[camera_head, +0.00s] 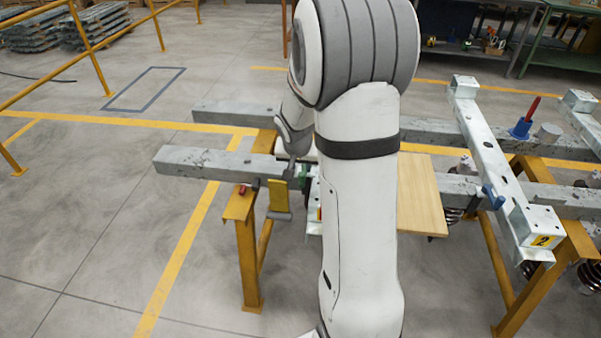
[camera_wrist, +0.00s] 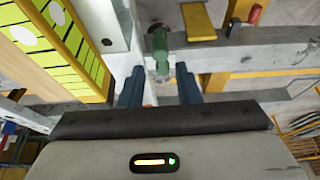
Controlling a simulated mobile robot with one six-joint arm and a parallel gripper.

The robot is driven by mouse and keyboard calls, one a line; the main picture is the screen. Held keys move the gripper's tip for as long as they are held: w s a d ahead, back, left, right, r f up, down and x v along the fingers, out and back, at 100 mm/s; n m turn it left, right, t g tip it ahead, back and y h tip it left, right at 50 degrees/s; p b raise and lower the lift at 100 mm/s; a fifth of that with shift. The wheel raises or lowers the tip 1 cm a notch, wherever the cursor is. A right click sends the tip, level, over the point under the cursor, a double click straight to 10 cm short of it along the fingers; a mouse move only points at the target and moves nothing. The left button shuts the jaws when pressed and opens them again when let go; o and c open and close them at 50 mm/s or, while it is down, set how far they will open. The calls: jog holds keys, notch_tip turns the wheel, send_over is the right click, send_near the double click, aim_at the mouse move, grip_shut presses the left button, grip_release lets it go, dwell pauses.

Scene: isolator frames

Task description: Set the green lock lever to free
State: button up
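The green lock lever (camera_wrist: 160,45) shows in the wrist view. It is a rounded green handle at the side of a grey beam, with a short green knob at its lower right. A small part of the green (camera_head: 304,172) shows in the head view beside my arm. My gripper (camera_wrist: 160,88) is open, with its two dark blue fingers apart. The lever stands ahead of the gap between the fingertips. I cannot tell whether either finger touches it. My arm hides much of this area in the head view.
Grey steel beams (camera_head: 208,165) lie across yellow trestles (camera_head: 246,255). A yellow-green panel with white circles (camera_wrist: 62,40) is close at the left of my gripper. A small red handle (camera_wrist: 255,14) sits at the upper right. A wooden board (camera_head: 420,195) lies right of my arm.

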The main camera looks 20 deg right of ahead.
aim_at(302, 174)
jog(key=x, duration=0.7)
jog(key=shift+f, duration=0.15)
grip_shut()
jog(key=shift+s, duration=0.1)
jog(key=shift+d, duration=0.1)
